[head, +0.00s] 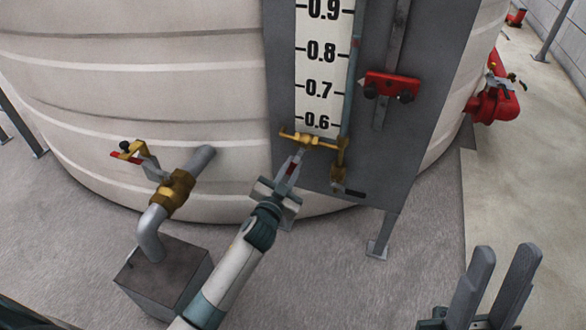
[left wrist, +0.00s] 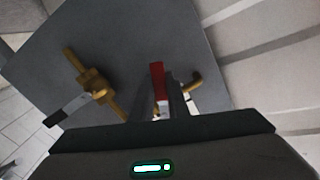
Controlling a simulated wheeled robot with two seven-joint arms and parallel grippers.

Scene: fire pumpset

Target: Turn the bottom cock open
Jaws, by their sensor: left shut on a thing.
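The bottom cock is a brass fitting (head: 312,140) at the foot of the level gauge, just below the 0.6 mark. Its red handle (head: 291,170) points down toward my arm. My left gripper (head: 295,160) is shut on this handle, and its fingers partly hide it. In the left wrist view the red handle (left wrist: 157,80) shows at the fingers (left wrist: 168,100), with a bit of brass (left wrist: 193,80) behind them. My right gripper (head: 492,290) is at the lower right, fingers apart, empty and away from the gauge.
A brass drain valve (head: 338,175) with a black-tipped lever sits just right of the cock. A brass pipe valve (head: 173,192) with a red lever is at left. A red bracket (head: 391,86) is on the grey panel (head: 420,60). Floor (head: 350,285) between the grippers is clear.

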